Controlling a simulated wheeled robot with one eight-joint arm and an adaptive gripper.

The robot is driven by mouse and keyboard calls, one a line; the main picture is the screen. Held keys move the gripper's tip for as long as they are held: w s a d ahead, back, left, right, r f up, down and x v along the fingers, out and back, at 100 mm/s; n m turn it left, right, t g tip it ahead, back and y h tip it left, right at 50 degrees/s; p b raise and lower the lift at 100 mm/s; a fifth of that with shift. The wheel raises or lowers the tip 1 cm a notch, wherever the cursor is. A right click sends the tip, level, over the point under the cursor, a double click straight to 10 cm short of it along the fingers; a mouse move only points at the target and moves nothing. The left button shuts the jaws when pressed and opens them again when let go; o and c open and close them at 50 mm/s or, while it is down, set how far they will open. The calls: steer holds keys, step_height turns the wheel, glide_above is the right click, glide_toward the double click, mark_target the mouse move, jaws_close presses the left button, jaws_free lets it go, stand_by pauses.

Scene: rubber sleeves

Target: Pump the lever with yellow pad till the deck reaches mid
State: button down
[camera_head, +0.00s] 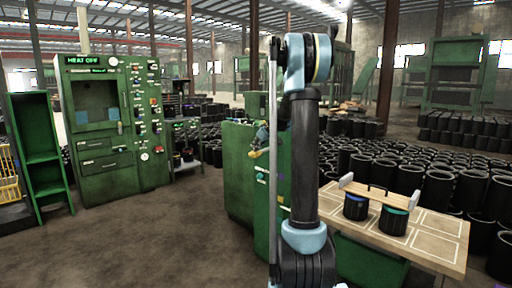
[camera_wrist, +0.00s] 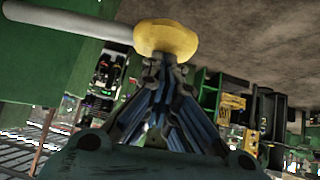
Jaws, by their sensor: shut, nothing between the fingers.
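The yellow pad (camera_wrist: 168,40) sits at the end of a pale round lever (camera_wrist: 75,24) in the wrist view. In the head view the yellow pad (camera_head: 256,154) is small, beside the green cabinet. My gripper (camera_wrist: 166,62) is shut and empty, its tips right at the pad's edge; I cannot tell whether they press on it. In the head view my gripper (camera_head: 262,134) is small and just above the pad. A flat wooden top (camera_head: 438,236) on a green base is at the right; I cannot tell if this is the deck.
The green cabinet (camera_head: 238,170) stands left of my arm. On the wooden top, a handled bar (camera_head: 375,194) rests across two black sleeves. Many black sleeves fill the floor behind. A green control panel (camera_head: 105,130) reads "HEAT OFF". Floor at the front left is clear.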

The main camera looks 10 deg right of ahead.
mark_target(254, 156)
step_height(254, 156, down, 9)
steer(key=n+t+h, duration=0.2)
steer(key=t+h, duration=0.1)
steer(key=shift+d+f, duration=0.15)
steer(key=shift+f, duration=0.05)
stand_by(0.4)
steer(key=r, duration=0.1)
steer(key=s+a+r, duration=0.1)
steer(key=r, duration=0.1)
steer(key=shift+s+a+r, duration=0.2)
steer(key=shift+a+r, duration=0.15)
steer(key=shift+r, duration=0.05)
steer(key=v, duration=0.9)
steer(key=shift+s+r, duration=0.2)
steer(key=shift+r, duration=0.05)
stand_by(0.7)
